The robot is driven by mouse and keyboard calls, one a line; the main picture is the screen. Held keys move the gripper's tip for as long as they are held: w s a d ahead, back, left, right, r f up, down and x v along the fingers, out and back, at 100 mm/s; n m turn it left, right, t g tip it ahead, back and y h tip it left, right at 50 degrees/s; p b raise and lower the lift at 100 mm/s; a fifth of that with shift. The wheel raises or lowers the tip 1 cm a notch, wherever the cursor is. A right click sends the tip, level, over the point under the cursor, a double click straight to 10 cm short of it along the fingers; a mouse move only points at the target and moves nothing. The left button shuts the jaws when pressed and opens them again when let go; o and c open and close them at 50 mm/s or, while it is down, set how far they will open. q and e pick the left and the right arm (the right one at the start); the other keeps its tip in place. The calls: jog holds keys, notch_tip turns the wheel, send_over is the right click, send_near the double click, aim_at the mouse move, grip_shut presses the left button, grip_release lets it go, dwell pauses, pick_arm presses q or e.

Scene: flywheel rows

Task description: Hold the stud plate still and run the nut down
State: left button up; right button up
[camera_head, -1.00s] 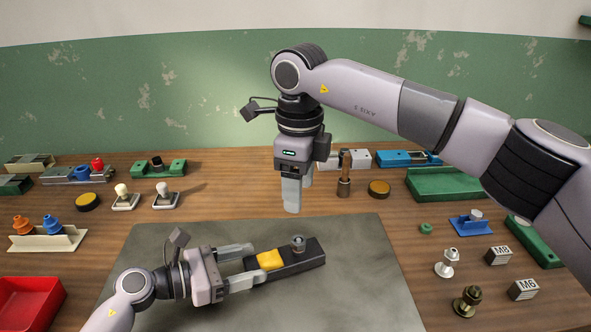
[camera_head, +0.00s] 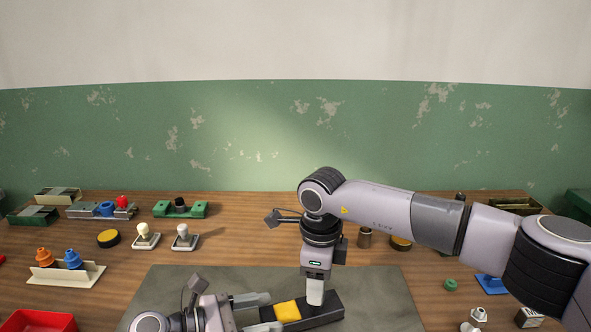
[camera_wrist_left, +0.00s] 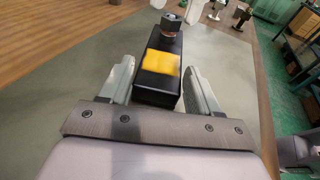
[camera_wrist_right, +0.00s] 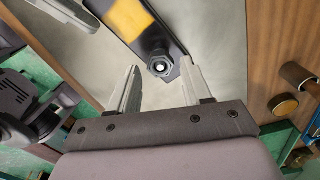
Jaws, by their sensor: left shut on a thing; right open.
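The stud plate (camera_head: 332,309) is a black bar with a yellow band, lying on the grey mat; the left wrist view shows it too (camera_wrist_left: 158,90). My left gripper (camera_head: 272,311) is shut on the plate, one finger along each side. The nut (camera_wrist_right: 160,66), a dark hex on a bright stud, sits at the plate's far end, and the left wrist view shows it raised there (camera_wrist_left: 172,24). My right gripper (camera_wrist_right: 160,75) is open and points down over that end, its fingertips about either side of the nut. In the head view the right fingers hide the nut.
Beyond the mat (camera_head: 180,285) stand rubber stamps (camera_head: 185,238), a black-and-yellow disc (camera_head: 108,238) and a green fixture (camera_head: 180,208). A red bin (camera_head: 40,322) is at front left.

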jog(key=shift+f, duration=0.85)
jog(key=c, duration=0.9)
jog(key=m, duration=0.5)
jog(key=m, duration=0.4)
jog(key=shift+m, duration=0.4)
jog(key=shift+m, duration=0.3)
